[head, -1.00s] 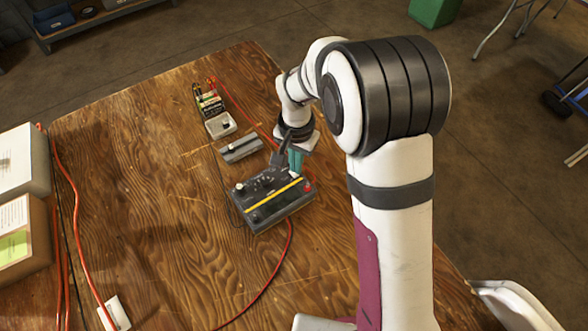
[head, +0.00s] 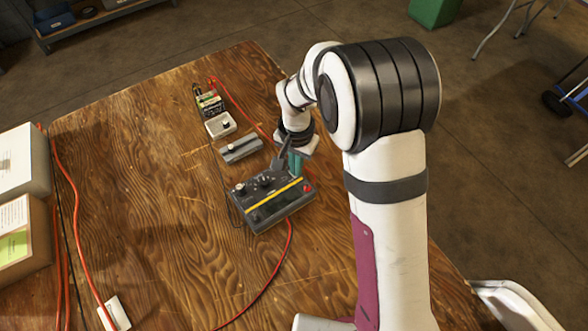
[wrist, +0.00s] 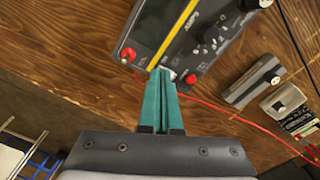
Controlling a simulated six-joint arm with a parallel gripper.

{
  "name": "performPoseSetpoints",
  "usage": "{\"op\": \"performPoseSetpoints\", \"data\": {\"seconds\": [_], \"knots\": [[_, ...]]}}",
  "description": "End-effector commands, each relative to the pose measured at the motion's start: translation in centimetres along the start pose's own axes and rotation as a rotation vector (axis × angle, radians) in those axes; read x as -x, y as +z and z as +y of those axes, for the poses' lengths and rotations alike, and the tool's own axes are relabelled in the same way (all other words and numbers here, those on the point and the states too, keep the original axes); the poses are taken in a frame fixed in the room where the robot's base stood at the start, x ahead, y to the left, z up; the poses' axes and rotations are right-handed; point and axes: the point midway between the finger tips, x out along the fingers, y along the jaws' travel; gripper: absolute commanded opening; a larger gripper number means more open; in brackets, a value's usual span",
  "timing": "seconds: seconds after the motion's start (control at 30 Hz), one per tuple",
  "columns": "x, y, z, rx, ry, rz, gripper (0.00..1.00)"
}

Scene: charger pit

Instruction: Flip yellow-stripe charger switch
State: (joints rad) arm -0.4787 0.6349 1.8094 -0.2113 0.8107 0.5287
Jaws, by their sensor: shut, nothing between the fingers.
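The yellow-stripe charger (head: 270,217) is a dark box with a yellow stripe across its top, lying on the wooden table. In the wrist view the charger (wrist: 184,42) has dark knobs on one side of the stripe and red posts near its near edge. A small pale piece, perhaps the switch (wrist: 169,73), shows right at my fingertips. My gripper (wrist: 164,78) has its teal fingers shut and empty, with the tips at the charger's near edge. In the head view my gripper (head: 295,170) is at the charger's far edge. I cannot tell whether the tips touch it.
A grey module (head: 241,148), a white box (head: 220,125) and a small black-and-green unit (head: 209,102) stand beyond the charger. Red cables (head: 277,270) run across the table. The table's middle left is clear.

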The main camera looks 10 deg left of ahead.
Motion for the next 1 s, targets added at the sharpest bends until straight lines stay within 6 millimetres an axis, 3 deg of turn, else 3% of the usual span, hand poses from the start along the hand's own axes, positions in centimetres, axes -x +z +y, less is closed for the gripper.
{"op": "performPoseSetpoints", "data": {"seconds": [0.37,1.0], "knots": [[-0.3,0.0,0.0,0.0,0.0,0.0,0.0],[6.4,0.0,0.0,0.0,0.0,0.0,0.0]]}}
